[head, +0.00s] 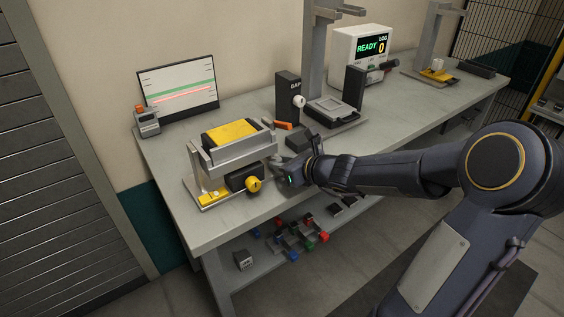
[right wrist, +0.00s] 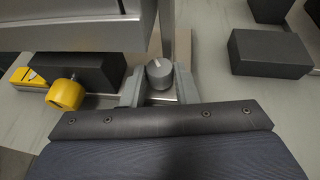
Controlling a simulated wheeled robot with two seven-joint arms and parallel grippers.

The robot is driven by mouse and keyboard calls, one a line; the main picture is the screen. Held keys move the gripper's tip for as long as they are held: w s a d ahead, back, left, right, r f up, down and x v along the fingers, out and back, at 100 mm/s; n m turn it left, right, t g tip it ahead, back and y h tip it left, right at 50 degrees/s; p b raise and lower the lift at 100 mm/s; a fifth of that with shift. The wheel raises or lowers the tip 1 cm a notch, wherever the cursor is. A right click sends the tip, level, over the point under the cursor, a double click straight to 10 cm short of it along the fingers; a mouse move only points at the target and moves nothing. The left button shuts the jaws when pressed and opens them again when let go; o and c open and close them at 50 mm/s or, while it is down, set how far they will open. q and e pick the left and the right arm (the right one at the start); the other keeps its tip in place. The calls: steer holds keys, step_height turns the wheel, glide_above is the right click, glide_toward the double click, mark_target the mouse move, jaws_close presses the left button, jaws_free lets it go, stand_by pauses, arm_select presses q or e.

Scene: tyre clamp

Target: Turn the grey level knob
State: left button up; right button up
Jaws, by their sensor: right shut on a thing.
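The grey level knob (right wrist: 159,73) shows in the right wrist view as a small round knob with a white mark on its face. It sits between the fingers of my right gripper (right wrist: 160,88), which is shut on it. In the head view my right gripper (head: 278,163) reaches in from the right to the right end of the fixture (head: 231,152) with the yellow top; the knob is hidden there by the gripper. My left gripper is not in view.
A yellow knob (head: 254,184) on a dark block is close to the left of my gripper, also in the right wrist view (right wrist: 66,95). A dark block (right wrist: 268,53) stands to the right. A display (head: 180,85) and a READY box (head: 362,52) stand behind.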

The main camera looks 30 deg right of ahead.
steer(key=n+g+y+p, duration=0.1)
steer(key=y+p, duration=0.1)
steer(key=p, duration=0.2)
steer(key=n+g+y+p, duration=0.1)
steer(key=n+p, duration=0.1)
steer(key=p, duration=0.2)
steer(key=d+r+n+y+p, duration=0.1)
steer(key=n+y+p, duration=0.1)
steer(key=p, duration=0.2)
steer(key=shift+w+g+y+p, duration=0.3)
steer(key=shift+g, duration=0.1)
steer(key=shift+w+f+n+g+y+p, duration=0.1)
steer(key=shift+f+n+g+y+p, duration=0.15)
steer(key=shift+n+g+y+p, duration=0.55)
steer(key=shift+w+d+f+n+g+y, duration=0.1)
steer(key=shift+n+g+y, duration=0.25)
steer(key=shift+n+g, duration=0.25)
steer(key=shift+w+d+f+n+g+y, duration=0.1)
steer(key=shift+n+g+y, duration=0.3)
steer(key=shift+n, duration=0.3)
steer(key=o, duration=0.7)
steer(key=shift+s, duration=0.1)
steer(key=shift+o, duration=1.4)
steer(key=shift+r, duration=0.1)
steer(key=shift+r, duration=0.1)
